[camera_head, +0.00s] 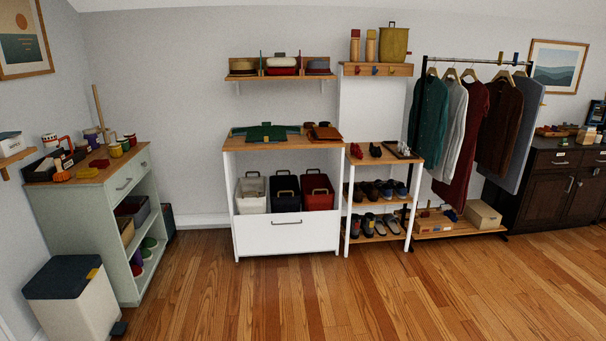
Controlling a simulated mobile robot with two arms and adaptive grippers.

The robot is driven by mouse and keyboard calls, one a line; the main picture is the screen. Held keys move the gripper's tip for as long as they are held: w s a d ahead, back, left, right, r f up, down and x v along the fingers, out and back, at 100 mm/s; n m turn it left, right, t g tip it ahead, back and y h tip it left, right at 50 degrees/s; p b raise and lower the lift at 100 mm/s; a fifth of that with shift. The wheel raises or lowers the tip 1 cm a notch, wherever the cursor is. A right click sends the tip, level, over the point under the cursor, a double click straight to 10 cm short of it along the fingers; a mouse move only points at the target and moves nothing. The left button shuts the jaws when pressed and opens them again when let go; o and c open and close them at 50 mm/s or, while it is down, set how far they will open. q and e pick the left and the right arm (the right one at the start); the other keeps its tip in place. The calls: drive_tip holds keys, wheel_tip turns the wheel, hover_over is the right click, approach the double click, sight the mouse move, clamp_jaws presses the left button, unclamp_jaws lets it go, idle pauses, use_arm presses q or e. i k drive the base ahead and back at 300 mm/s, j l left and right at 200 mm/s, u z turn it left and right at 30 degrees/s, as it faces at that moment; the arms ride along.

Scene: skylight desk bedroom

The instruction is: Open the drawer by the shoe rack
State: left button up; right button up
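The shoe rack (376,203) stands against the back wall right of centre, with shoes on several shelves. Directly to its left is a white cabinet with a wooden top (250,143). Its bottom part is a wide white drawer (285,238) with a dark horizontal handle (286,222) near its upper edge. The drawer front looks flush and closed. Three bins, white, black and red, sit in the open shelf above the drawer. Neither of my grippers is in view.
Clear wooden floor (290,300) lies in front of the drawer. A pale green cabinet (104,205) and a white bin with a dark lid (72,300) stand at the left. A clothes rail (470,61) and dark cabinet (535,185) stand at the right.

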sight(316, 230)
drive_tip(key=i+u, duration=0.15)
drive_tip(key=i, duration=1.9)
